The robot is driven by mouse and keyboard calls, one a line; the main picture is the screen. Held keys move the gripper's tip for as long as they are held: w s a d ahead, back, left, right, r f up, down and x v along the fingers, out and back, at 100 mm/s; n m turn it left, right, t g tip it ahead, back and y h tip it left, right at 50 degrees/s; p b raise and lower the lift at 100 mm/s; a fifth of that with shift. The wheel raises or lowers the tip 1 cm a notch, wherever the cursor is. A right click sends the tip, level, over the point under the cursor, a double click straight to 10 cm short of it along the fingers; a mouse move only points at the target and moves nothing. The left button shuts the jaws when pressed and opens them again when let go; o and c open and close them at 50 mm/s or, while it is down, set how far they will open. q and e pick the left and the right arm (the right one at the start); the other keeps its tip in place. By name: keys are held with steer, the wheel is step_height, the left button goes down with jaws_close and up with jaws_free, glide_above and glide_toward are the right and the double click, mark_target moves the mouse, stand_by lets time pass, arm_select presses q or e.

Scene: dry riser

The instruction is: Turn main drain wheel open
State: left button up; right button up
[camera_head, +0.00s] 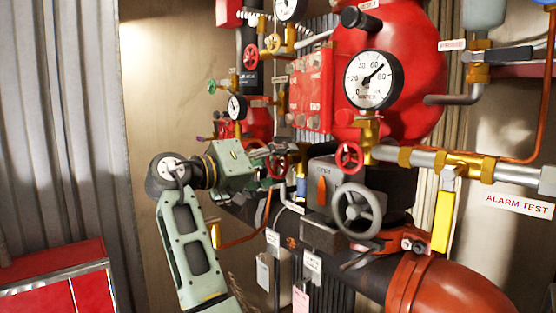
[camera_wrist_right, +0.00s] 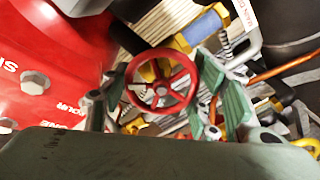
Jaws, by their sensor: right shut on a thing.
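A small red spoked handwheel (camera_wrist_right: 162,83) sits in the middle of the right wrist view, in front of brass and blue valve parts. My right gripper (camera_wrist_right: 157,94) has its fingers on either side of the wheel's rim and is shut on it. In the head view my right gripper (camera_head: 270,151) reaches in among the pipework, and the red wheel (camera_head: 279,168) shows partly behind its fingers. My left gripper is not in view.
Another red wheel (camera_head: 349,157) sits below the large pressure gauge (camera_head: 373,80). A grey handwheel (camera_head: 358,210) stands at front with a yellow lever (camera_head: 443,222) to its right. A large red valve body (camera_head: 415,70) rises behind. Hanging tags (camera_head: 312,262) and pipes crowd the space below.

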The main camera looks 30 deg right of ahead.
steer(key=n, duration=0.3)
steer(key=shift+r+n+p, duration=0.25)
steer(key=shift+n+p, duration=0.15)
steer(key=n+p, duration=0.1)
steer(key=n, duration=0.2)
steer(key=shift+w+n, duration=0.1)
steer(key=shift+n, duration=0.2)
steer(key=n+p, duration=0.2)
steer(key=n, duration=0.2)
steer(key=shift+n, duration=0.3)
steer(key=n+p, duration=0.1)
steer(key=n, duration=0.2)
steer(key=shift+f+n, duration=0.1)
steer(key=shift+n, duration=0.2)
steer(key=n, duration=0.3)
steer(key=shift+f+n, duration=0.1)
steer(key=shift+n, duration=0.2)
steer(key=n, duration=0.3)
steer(key=shift+f+n, duration=0.1)
steer(key=shift+n, duration=0.2)
steer(key=n, duration=0.4)
steer(key=shift+f, duration=0.1)
steer(key=shift+f+n, duration=0.1)
steer(key=shift+n, duration=1.1)
